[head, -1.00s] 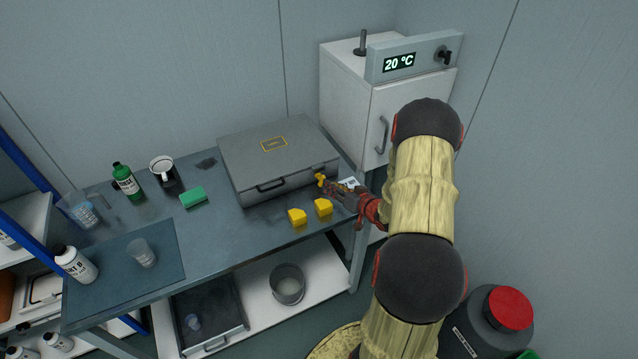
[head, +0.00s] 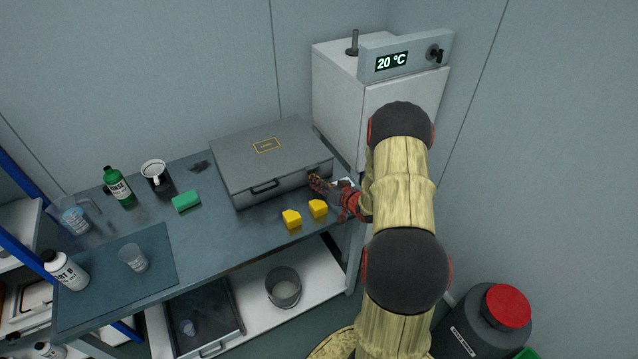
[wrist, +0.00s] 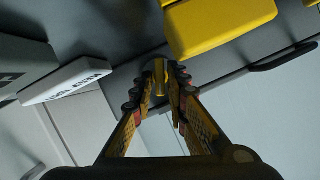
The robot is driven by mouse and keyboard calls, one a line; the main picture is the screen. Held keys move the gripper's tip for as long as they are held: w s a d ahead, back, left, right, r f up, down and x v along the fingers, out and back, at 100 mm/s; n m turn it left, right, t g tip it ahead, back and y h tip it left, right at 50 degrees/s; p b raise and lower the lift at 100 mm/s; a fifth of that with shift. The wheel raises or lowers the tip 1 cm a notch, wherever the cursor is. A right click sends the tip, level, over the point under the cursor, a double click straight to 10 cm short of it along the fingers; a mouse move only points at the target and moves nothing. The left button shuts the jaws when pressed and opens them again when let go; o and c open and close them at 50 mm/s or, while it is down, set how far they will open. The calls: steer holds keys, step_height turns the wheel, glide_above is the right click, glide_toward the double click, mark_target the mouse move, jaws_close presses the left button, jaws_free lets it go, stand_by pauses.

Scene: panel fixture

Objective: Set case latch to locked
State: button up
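The grey case (head: 235,165) lies closed on the bench, with its dark handle (head: 264,187) on the front face. The yellow case latch (head: 313,175) is at the right end of that front face and is partly hidden by my gripper in the head view. My gripper (head: 317,183) is at the latch. In the wrist view the latch (wrist: 160,78) lies between the fingertips, with one finger on each side. Whether the fingers press on it is not clear. The latch's exact angle is too small and covered to tell.
Two yellow blocks (head: 291,219) (head: 317,208) lie just in front of the case; one (wrist: 220,22) looms near my fingers in the wrist view. A white lettered card (wrist: 65,80) is beside the gripper. A white cabinet (head: 345,105) stands behind right. A green block (head: 186,201) lies left.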

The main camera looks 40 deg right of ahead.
jaws_close()
steer(key=shift+a+n+h+b, duration=0.15)
steer(key=shift+n+h+b, duration=0.45)
steer(key=shift+n+b, duration=0.4)
steer(key=shift+n+g+h+b, duration=0.4)
steer(key=shift+n+b, duration=0.1)
steer(key=shift+o, duration=1.9)
jaws_free()
steer(key=v, duration=1.2)
